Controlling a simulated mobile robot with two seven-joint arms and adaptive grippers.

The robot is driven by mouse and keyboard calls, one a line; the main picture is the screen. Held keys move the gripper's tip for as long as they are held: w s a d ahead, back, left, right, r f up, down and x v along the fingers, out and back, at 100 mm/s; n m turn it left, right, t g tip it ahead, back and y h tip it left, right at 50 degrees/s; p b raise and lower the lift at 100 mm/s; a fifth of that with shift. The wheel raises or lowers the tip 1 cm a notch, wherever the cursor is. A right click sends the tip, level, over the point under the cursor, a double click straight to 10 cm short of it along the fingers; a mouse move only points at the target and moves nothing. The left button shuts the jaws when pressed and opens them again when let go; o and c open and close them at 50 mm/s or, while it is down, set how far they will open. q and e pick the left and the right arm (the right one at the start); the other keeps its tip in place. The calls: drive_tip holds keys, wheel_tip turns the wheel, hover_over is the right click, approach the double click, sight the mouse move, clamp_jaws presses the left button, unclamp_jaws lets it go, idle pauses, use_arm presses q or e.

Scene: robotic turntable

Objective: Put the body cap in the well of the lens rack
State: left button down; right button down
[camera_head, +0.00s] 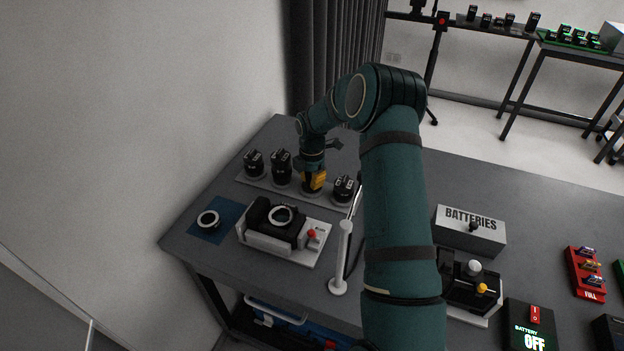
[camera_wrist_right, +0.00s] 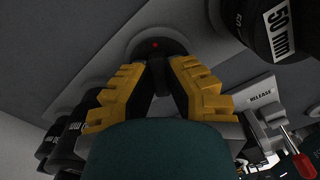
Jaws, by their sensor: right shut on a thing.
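The lens rack (camera_head: 262,184) is a pale strip on the table, and my right gripper (camera_head: 313,186) points down at it between the black lenses. In the right wrist view its yellow fingers (camera_wrist_right: 160,72) are shut on a black round piece with a red dot, which looks like the body cap (camera_wrist_right: 156,47). The cap sits at or just over a round pale well (camera_wrist_right: 128,48); I cannot tell whether it rests fully in it. The fingers hide part of the cap. My left gripper is not in view.
Lenses stand on the rack at left (camera_head: 253,163) and right (camera_head: 343,189) of the gripper. In front are a camera (camera_head: 272,222) with an open mount in a white cradle, a blue mat (camera_head: 228,213) with a ringed disc, and a white post (camera_head: 342,262).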

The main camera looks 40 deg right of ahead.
drive_tip(key=shift+f, duration=0.25)
drive_tip(key=c, duration=1)
unclamp_jaws()
drive_tip(key=shift+c, duration=0.2)
drive_tip(key=shift+r, duration=0.1)
wheel_tip(320, 180, up, 12)
